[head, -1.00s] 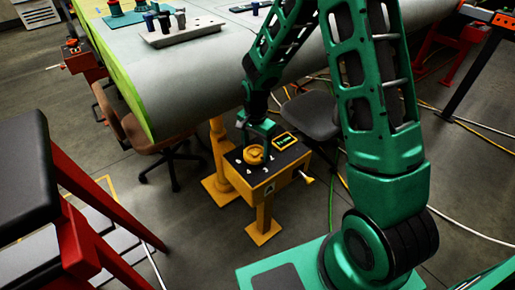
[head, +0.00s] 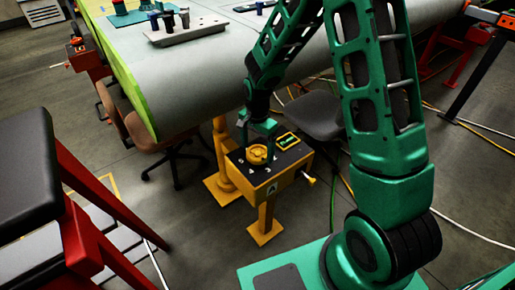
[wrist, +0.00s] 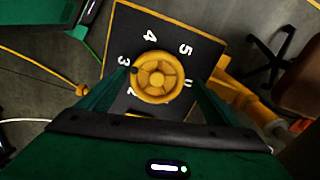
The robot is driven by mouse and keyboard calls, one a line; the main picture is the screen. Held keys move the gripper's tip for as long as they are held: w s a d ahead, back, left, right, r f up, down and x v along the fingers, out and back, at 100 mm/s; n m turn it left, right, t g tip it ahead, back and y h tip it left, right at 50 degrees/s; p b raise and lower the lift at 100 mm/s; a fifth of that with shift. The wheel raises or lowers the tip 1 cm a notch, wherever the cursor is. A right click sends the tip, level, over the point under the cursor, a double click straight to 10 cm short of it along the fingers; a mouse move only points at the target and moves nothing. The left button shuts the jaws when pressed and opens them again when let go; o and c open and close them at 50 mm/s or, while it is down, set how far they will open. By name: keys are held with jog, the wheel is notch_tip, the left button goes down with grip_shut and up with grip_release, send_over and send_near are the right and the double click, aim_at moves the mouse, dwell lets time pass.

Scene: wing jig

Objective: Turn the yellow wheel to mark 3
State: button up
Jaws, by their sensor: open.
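The yellow wheel (head: 258,154) lies on the dark top of a yellow pedestal box (head: 267,196). In the wrist view the wheel (wrist: 157,78) is round with spokes, and white numbers ring it on the dark panel (wrist: 190,28). The 3 (wrist: 123,61) is at its left, with a small dark mark at the wheel's rim beside it. The 4 and 5 are above; the 2 and 0 are partly hidden. My gripper (head: 259,138) is over the wheel, also seen in the wrist view (wrist: 160,82). Its fingers are apart, one either side of the wheel; contact cannot be told.
A yellow-handled lever (head: 309,180) sticks out at the right. The large grey wing (head: 200,75) overhangs behind. Chairs (head: 315,115) and floor cables are near. A red-legged stool (head: 85,215) is at left.

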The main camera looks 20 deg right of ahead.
aim_at(257, 151)
notch_tip(257, 151, up, 10)
jog(key=shift+r, duration=0.25)
jog(key=shift+w, duration=0.1)
